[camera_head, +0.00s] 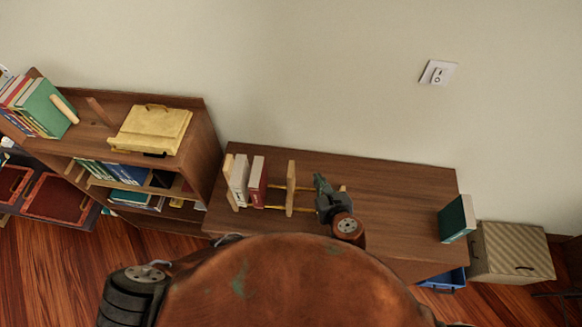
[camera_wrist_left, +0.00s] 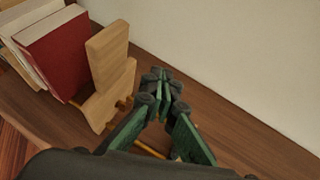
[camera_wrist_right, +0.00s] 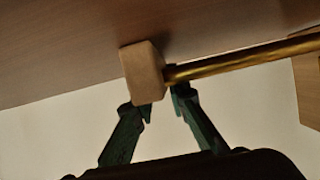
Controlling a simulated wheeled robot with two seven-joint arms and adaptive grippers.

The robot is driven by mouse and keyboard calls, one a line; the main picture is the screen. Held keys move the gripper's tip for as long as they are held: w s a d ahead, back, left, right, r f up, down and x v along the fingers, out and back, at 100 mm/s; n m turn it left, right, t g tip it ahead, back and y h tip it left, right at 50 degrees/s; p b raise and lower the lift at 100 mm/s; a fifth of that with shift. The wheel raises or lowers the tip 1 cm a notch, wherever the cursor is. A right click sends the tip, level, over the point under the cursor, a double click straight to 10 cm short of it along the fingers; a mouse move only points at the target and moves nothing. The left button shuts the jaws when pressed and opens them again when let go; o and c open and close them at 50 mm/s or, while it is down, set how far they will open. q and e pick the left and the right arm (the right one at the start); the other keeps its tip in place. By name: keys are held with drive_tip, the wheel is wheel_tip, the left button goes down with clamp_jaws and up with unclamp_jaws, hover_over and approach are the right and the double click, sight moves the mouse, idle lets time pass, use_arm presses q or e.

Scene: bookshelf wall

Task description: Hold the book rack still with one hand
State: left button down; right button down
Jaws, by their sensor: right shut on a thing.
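The wooden book rack (camera_head: 291,190) stands on the brown cabinet top, with upright wooden pieces joined by golden rods. It holds a white book (camera_head: 240,180) and a red book (camera_head: 257,182). My left gripper (camera_head: 322,186) is over the rack's right part; in the left wrist view (camera_wrist_left: 160,82) its fingertips are together with nothing visible between them, beside the wooden divider (camera_wrist_left: 110,75). In the right wrist view my right gripper (camera_wrist_right: 160,102) is shut on a wooden end block (camera_wrist_right: 143,72) of the rack, beside a golden rod (camera_wrist_right: 240,60). The right gripper cannot be seen in the head view.
A teal book (camera_head: 457,218) stands at the cabinet top's right end. The cabinet top (camera_head: 400,195) is clear between it and the rack. A taller shelf (camera_head: 205,140) with books and a yellow stand (camera_head: 150,130) is on the left. The wall is behind.

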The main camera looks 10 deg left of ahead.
use_arm(q)
drive_tip(key=w+a+f, duration=0.1)
drive_tip(key=w+a, duration=0.2)
drive_tip(key=a, duration=0.3)
drive_tip(key=shift+f, duration=0.4)
drive_tip(key=shift+a, duration=0.1)
idle(1.2)
drive_tip(key=shift+s+a, duration=0.2)
drive_tip(key=shift+a, duration=6.3)
use_arm(e)
drive_tip(key=shift+d, duration=0.2)
use_arm(q)
drive_tip(key=shift+w+d, duration=0.1)
drive_tip(key=shift+d, duration=2.5)
use_arm(e)
drive_tip(key=shift+a, duration=0.1)
use_arm(q)
drive_tip(key=v, duration=0.7)
drive_tip(key=shift+r, duration=0.2)
